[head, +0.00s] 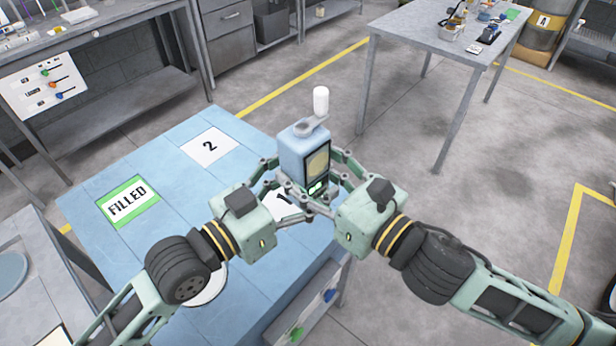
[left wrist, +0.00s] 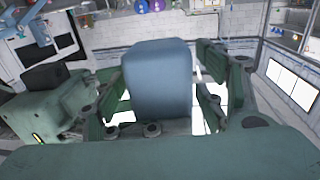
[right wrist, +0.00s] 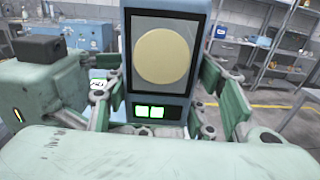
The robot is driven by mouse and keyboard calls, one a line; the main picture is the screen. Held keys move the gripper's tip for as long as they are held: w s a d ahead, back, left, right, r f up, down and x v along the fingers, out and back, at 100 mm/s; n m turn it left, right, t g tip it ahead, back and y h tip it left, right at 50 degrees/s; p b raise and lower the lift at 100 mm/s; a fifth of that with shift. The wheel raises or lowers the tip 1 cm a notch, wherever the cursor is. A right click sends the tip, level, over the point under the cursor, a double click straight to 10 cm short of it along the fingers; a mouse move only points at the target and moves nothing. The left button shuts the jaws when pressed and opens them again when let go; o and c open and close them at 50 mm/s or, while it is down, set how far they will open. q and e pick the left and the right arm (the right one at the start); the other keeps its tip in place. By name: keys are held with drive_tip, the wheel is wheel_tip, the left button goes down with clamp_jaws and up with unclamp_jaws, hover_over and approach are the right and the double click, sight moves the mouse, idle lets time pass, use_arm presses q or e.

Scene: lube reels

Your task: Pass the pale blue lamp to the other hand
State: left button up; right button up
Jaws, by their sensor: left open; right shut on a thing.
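The pale blue lamp (head: 303,152) is a box with a round cream panel on one face, held upright in the air between my two grippers in the head view. My right gripper (head: 328,178) is shut on the lamp; in the right wrist view the panel face of the lamp (right wrist: 165,60) stands between its fingers, with a lit green display below. My left gripper (head: 279,180) is open, with its fingers around the lamp from the other side. In the left wrist view the plain back of the lamp (left wrist: 158,80) shows between the spread fingers.
Below is a blue table (head: 165,170) with a green FILLED card (head: 128,201) and a white card marked 2 (head: 210,146). A white cylinder (head: 321,100) shows at the lamp's top. A grey table (head: 440,35) with small items stands farther back, with open floor between.

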use_arm(q)
drive_tip(key=shift+w+d, duration=0.15)
drive_tip(key=shift+d, duration=0.05)
use_arm(e)
drive_tip(key=shift+r, duration=0.1)
use_arm(q)
drive_tip(key=c, duration=1.5)
drive_tip(key=shift+r, duration=0.1)
clamp_jaws()
use_arm(e)
drive_tip(key=o, duration=1.7)
drive_tip(key=shift+o, duration=0.2)
